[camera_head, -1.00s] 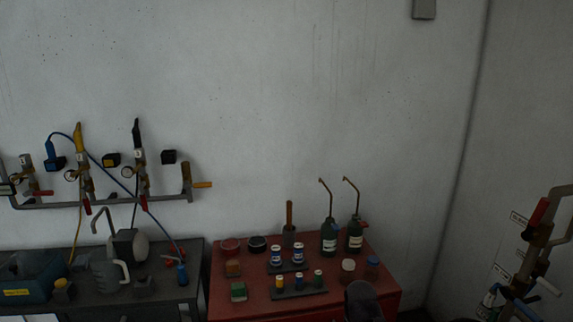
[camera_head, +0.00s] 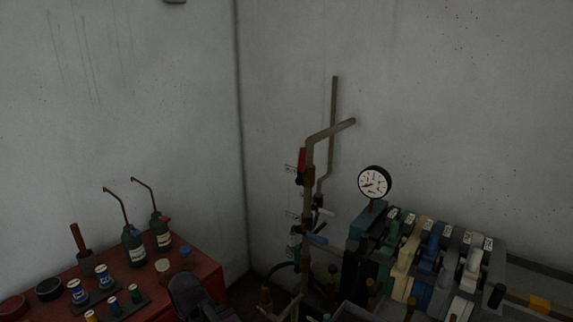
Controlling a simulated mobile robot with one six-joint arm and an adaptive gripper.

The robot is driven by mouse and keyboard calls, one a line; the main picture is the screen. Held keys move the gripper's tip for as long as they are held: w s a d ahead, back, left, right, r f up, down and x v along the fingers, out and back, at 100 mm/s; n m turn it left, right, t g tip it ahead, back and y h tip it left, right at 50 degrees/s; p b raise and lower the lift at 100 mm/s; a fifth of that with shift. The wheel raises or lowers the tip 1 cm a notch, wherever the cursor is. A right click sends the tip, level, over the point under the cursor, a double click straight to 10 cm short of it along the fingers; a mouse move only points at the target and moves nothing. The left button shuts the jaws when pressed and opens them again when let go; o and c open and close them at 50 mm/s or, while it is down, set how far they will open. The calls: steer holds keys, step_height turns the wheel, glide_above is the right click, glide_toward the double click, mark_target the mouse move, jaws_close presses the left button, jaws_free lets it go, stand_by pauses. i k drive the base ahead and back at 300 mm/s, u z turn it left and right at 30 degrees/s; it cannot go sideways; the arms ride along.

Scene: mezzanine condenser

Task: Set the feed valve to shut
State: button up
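Pipework (camera_head: 310,185) stands near the right wall, just right of the room corner. Small white labels sit beside these, too small to read. I cannot tell which lever is the feed valve. My gripper is not recognisable in view.
A round gauge (camera_head: 375,183) stands above a bank of coloured blocks (camera_head: 410,255) with numbered tops. A red cabinet (camera_head: 207,277) with bottles (camera_head: 134,247) and small jars is at lower left. A dark rounded shape (camera_head: 192,297) stands before it, unidentified.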

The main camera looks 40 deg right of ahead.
mark_target(296, 270)
steer(key=z, duration=4.3)
steer(key=i, duration=0.05)
steer(key=u, duration=3.1)
